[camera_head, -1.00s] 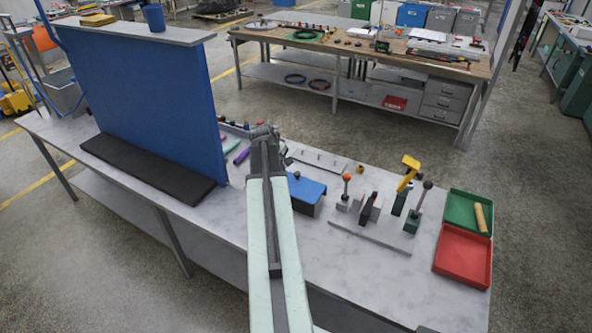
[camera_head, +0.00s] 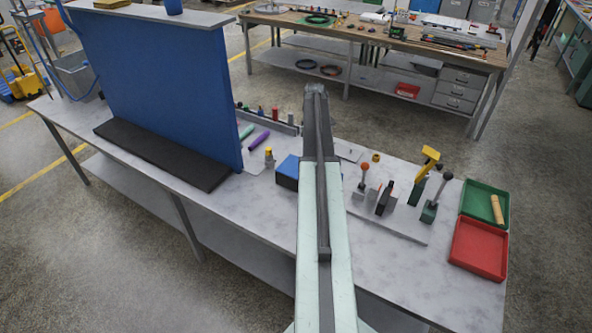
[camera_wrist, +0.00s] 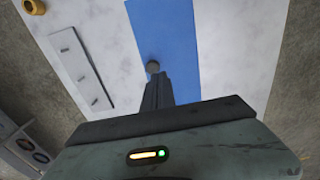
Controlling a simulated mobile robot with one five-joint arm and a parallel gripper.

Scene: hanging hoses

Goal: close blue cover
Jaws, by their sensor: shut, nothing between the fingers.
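The blue cover is the top of a low box (camera_head: 287,169) on the grey bench, just left of my arm in the head view. My arm hides much of its right side. In the wrist view the cover shows as a wide blue strip (camera_wrist: 172,45). A small round grey knob (camera_wrist: 152,67) shows against this strip, right at the tip of my gripper (camera_wrist: 155,80). My gripper is shut and points at the blue surface; I cannot tell whether it touches the knob. In the head view my gripper is hidden behind my arm.
A plate with levers and a yellow-handled clamp (camera_head: 427,161) stands right of my arm. Green (camera_head: 482,203) and red (camera_head: 478,248) trays lie at the bench's right end. A tall blue panel (camera_head: 165,90) rises at left. A grey strip with pegs (camera_wrist: 80,68) lies left of the cover.

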